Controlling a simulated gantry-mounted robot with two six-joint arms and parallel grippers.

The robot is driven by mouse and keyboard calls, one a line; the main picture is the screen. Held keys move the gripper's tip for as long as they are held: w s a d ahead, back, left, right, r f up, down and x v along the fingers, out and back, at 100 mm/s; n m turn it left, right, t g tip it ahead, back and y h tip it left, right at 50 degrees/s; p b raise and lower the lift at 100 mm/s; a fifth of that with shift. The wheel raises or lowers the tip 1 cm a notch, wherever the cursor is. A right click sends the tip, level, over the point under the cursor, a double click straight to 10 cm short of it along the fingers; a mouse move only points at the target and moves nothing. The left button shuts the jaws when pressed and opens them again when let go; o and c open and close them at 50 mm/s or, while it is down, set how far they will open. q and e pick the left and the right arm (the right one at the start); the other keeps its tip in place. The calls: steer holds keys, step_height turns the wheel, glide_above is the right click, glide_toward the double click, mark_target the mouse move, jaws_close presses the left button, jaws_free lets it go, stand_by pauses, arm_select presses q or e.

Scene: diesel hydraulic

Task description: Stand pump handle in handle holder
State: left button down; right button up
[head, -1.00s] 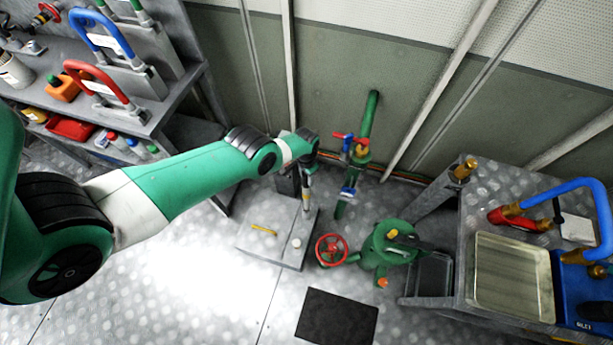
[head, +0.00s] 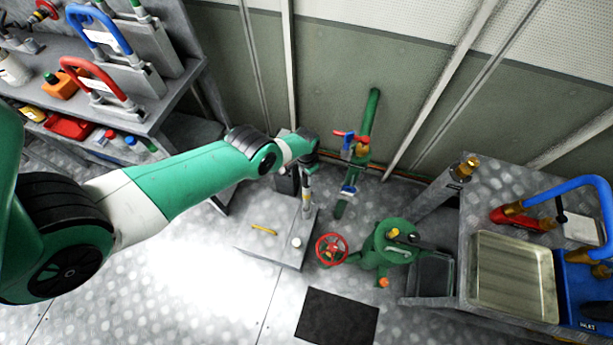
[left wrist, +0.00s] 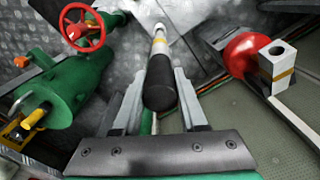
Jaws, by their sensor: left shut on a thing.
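My left gripper (head: 308,184) is shut on the pump handle, low over the grey base plate (head: 275,247). In the left wrist view the pump handle (left wrist: 161,88) lies between my left gripper's fingers (left wrist: 160,100). It has a black grip at the near end and a pale shaft with a yellow band beyond. The handle points down, close to upright; I cannot tell whether its lower end touches the plate or sits in a socket. A square pale tube with a yellow band (left wrist: 278,62) stands beside a red ball; I cannot tell whether it is the handle holder. My right gripper is out of view.
A green pump (head: 388,243) with a red handwheel (head: 332,249) stands right of the plate. A green pipe with valves (head: 361,148) rises behind. A shelf (head: 150,125) is at left, and a bench with a metal tray (head: 512,275) at right. A black mat (head: 338,315) lies in front.

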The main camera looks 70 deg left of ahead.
arm_select(q)
steer(key=shift+f+b, duration=5.45)
steer(key=shift+f, duration=0.1)
steer(key=shift+c, duration=1.9)
jaws_free()
steer(key=shift+r, duration=0.1)
step_height(320, 180, up, 12)
steer(key=p, duration=1.1)
steer(key=shift+f+p, duration=0.2)
steer(key=shift+p, duration=0.2)
steer(key=shift+f, duration=0.1)
